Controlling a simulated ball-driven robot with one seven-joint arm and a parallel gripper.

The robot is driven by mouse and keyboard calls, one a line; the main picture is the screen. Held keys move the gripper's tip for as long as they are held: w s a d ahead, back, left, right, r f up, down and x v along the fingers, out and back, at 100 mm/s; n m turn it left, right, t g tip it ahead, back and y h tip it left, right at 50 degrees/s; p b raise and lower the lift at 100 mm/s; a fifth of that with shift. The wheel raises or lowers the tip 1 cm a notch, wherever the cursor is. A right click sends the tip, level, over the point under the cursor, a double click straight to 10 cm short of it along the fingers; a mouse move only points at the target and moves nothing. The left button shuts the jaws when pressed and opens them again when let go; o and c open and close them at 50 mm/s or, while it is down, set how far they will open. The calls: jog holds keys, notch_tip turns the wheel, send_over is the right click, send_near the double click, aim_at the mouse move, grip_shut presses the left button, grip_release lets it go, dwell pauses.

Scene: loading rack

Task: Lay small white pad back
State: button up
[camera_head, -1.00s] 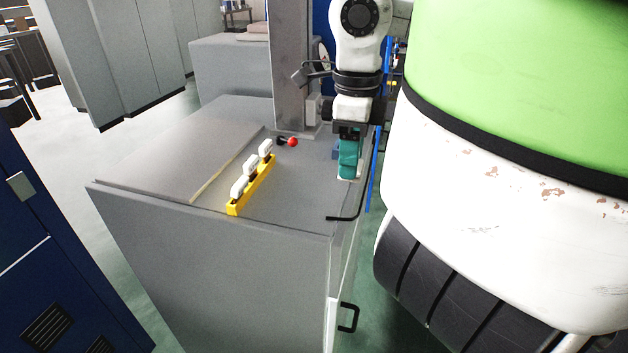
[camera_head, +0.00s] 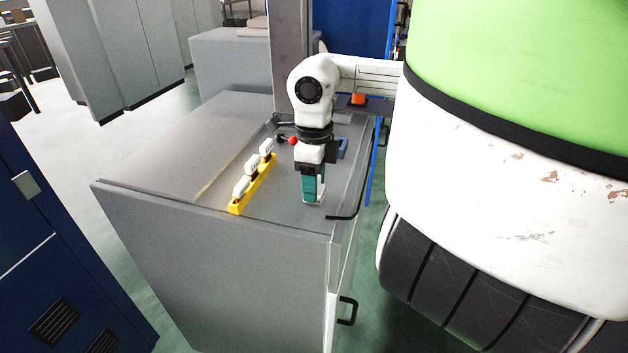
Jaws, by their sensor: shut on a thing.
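My gripper (camera_head: 313,194) has teal fingers and points down over the right part of the grey cabinet top. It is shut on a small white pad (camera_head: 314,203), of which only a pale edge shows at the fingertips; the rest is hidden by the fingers. I cannot tell whether the pad touches the surface. A yellow rack (camera_head: 234,209) stands to the left of my gripper, clear of it, with three white pieces on dark mounts in a slanting row.
The grey cabinet top (camera_head: 178,160) has free room left of the rack. A red ball-like knob (camera_head: 293,140) is behind the rack. A blue block (camera_head: 342,148) stands behind my gripper.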

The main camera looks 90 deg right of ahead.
jog(key=shift+f+b, duration=0.3)
jog(key=shift+b, duration=0.25)
jog(key=o, duration=1)
jog(key=shift+r+p, duration=0.2)
jog(key=shift+p, duration=0.15)
